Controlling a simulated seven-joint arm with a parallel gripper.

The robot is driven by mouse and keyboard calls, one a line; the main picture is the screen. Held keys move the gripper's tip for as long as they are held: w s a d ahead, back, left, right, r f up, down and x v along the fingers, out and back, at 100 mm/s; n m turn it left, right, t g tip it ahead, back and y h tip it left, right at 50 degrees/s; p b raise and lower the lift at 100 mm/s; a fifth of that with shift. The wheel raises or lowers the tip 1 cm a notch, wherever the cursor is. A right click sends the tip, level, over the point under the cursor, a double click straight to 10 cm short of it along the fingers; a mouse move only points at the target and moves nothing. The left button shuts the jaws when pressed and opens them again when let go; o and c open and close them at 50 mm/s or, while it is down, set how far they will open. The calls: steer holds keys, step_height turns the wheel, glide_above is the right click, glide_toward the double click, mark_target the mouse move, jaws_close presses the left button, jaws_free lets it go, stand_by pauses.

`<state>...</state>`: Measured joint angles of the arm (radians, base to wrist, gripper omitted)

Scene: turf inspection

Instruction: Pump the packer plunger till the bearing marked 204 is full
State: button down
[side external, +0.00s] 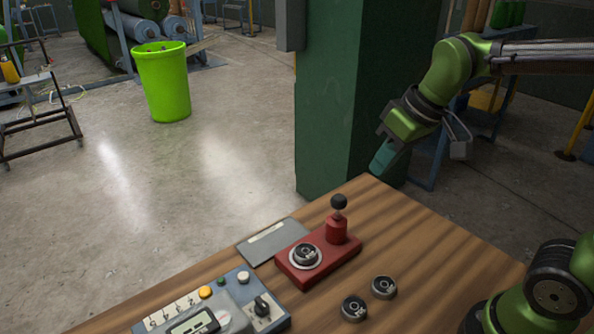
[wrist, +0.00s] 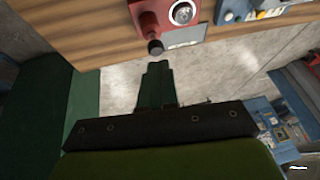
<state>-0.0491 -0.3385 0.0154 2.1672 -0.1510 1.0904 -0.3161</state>
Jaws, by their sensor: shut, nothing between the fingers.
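The red bearing packer (side external: 318,257) stands on the wooden table, with a black-knobbed plunger (side external: 339,203) standing up from its red post. A bearing (side external: 306,254) sits in the packer's round seat. Two more bearings, a left one (side external: 354,308) and a right one (side external: 383,287), lie on the wood in front of it. The markings are too small to read. My gripper (side external: 383,157) is shut and empty, beyond the table's far corner, apart from the plunger. The wrist view shows its closed fingers (wrist: 157,68) just short of the black plunger knob (wrist: 155,47) in the picture.
A grey plate (side external: 272,242) lies behind the packer. A control box (side external: 215,307) with switches, buttons and a display is at the table's front left. A green pillar (side external: 335,100) rises behind the table, close to my gripper. Bare wood (side external: 440,255) lies right of the packer.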

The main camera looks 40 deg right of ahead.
mark_target(339, 198)
steer(key=w+r+n+g+h, duration=0.1)
steer(key=w+r+n+g, duration=0.3)
steer(key=n, duration=1.3)
steer(key=shift+w+a+n+h, duration=0.3)
steer(key=shift+w+a+n, duration=0.1)
steer(key=shift+w, duration=1.9)
step_height(339, 198, down, 14)
